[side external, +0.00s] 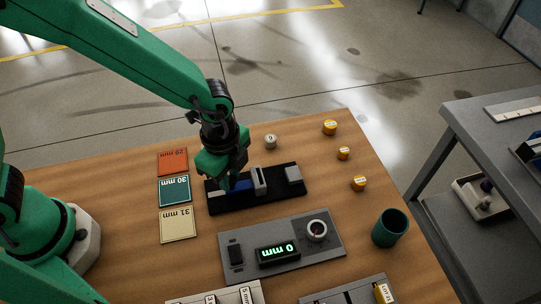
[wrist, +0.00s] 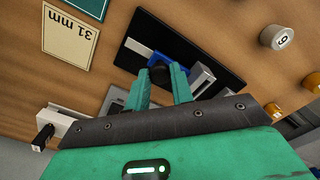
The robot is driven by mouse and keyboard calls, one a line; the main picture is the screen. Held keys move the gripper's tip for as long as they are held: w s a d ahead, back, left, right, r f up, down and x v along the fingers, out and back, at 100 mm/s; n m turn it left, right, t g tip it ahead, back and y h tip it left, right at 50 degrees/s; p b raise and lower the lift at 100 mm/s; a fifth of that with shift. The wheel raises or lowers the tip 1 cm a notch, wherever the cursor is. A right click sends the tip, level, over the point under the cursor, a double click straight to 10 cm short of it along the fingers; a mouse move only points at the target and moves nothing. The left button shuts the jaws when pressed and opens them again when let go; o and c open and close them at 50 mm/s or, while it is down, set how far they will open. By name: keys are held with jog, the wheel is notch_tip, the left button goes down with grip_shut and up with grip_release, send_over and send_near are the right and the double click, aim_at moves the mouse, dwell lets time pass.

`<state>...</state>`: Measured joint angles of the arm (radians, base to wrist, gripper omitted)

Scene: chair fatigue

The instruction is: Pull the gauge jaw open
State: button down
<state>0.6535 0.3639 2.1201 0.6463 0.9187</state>
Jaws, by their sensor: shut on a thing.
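The gauge (side external: 278,190) is a black base lying on the wooden bench, with a blue part, an upright grey jaw (side external: 260,180) and a grey block (side external: 293,173) at its right end. My gripper (side external: 230,182) is down over the gauge's left half. In the wrist view, my two green fingers (wrist: 163,82) are shut on a black knob (wrist: 159,75) beside the blue part (wrist: 142,49). The grey jaw also shows there (wrist: 207,77), right of my fingers. The display (side external: 277,252) reads 0 mm. My fingertips are partly hidden in the side view.
Orange (side external: 172,161), teal (side external: 174,190) and cream (side external: 178,223) cards marked 29, 30 and 31 mm lie left of the gauge. Several small round pieces stand beyond it to the right. A green cup (side external: 390,228) stands near the bench's right edge.

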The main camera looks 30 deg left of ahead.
jog(key=shift+s+a, duration=0.2)
jog(key=c, duration=1.2)
grip_release()
jog(key=shift+r, duration=3.9)
jog(key=shift+w+a+r, duration=0.1)
jog(key=shift+a+r, duration=0.1)
jog(key=s+a+r+n+t, duration=0.1)
jog(key=s+a+r+n, duration=0.1)
jog(key=a+r+n, duration=0.2)
jog(key=s+a+r+n+t, duration=0.2)
jog(key=s+a+r+n, duration=0.1)
jog(key=a+n, duration=0.5)
jog(key=s+a+r+n+t, duration=0.2)
jog(key=a+r+n, duration=0.3)
jog(key=a, duration=0.5)
jog(key=shift+s+a+n, duration=0.2)
jog(key=shift+s+n, duration=0.15)
jog(key=shift+n, duration=0.15)
